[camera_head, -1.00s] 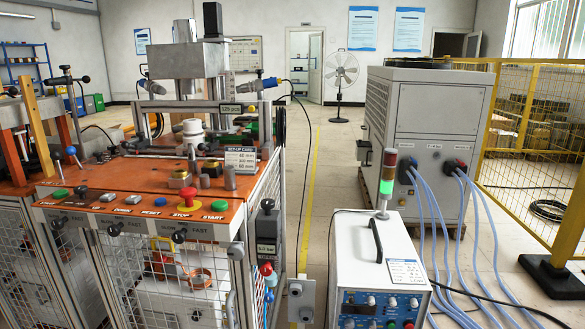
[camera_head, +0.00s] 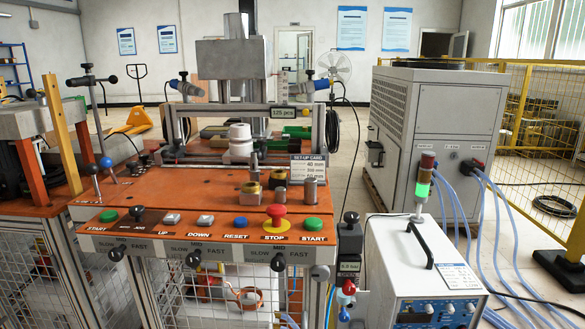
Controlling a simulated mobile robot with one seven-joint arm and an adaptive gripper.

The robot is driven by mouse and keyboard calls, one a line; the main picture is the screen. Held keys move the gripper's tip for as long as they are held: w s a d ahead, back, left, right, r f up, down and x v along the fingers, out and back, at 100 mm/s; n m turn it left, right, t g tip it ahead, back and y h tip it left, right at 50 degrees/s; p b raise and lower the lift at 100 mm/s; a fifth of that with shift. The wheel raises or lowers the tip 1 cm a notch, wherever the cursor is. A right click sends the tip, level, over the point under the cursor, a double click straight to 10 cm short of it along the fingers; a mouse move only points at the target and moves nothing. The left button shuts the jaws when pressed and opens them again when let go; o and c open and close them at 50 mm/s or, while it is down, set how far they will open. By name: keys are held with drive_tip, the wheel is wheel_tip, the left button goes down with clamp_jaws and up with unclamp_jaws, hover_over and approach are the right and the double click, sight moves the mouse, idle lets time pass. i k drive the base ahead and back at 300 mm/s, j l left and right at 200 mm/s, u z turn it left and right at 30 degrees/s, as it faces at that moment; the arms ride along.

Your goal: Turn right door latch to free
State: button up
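The machine's orange-topped bench (camera_head: 130,213) fills the left and middle. Wire-mesh doors (camera_head: 215,297) close its front below the control panel. A small grey fitting (camera_head: 319,272) sits at the panel's right end, above the right front post. It may be the right door latch, but it is too small to tell, and so is its turned position. My gripper and arm are not in view.
The panel carries a red stop button (camera_head: 276,214), a green start button (camera_head: 313,224) and black speed knobs (camera_head: 278,263). A white power unit (camera_head: 430,265) with a green-lit lamp (camera_head: 424,184) stands close right. A grey chiller (camera_head: 435,120) and hoses (camera_head: 500,240) are behind it.

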sight(318, 273)
drive_tip(key=j, duration=0.45)
drive_tip(key=i+j+z, duration=0.1)
drive_tip(key=j, duration=0.35)
drive_tip(key=k+j+z, duration=0.1)
drive_tip(key=z, duration=0.65)
drive_tip(key=k+z, duration=0.15)
drive_tip(key=z, duration=0.2)
